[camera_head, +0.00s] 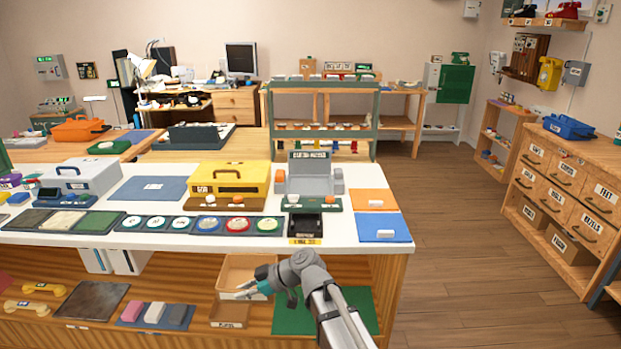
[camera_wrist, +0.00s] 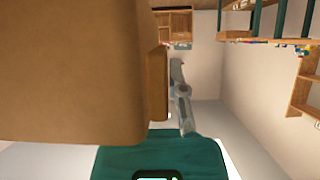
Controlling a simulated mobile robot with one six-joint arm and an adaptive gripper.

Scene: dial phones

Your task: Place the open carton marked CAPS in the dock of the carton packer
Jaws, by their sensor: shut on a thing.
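The open brown carton (camera_head: 230,313) is in front of the counter at shelf height in the head view. A label is on its front, too small to read surely. My gripper (camera_head: 246,290) is at its right side, shut on it. In the wrist view the carton's brown wall (camera_wrist: 70,70) fills the left, with a narrower brown panel (camera_wrist: 156,85) beside a grey finger. The grey carton packer (camera_head: 310,178) stands on the white counter, a sign on its raised back. A dark dock-like recess (camera_head: 304,224) with a yellow label is at its front, above and right of the carton.
A yellow case (camera_head: 228,180) stands left of the packer. Orange (camera_head: 373,199) and blue (camera_head: 383,228) mats lie right of it. Round dials line the counter front. The counter edge overhangs the shelf, which holds a green mat (camera_head: 350,310). The floor at right is clear.

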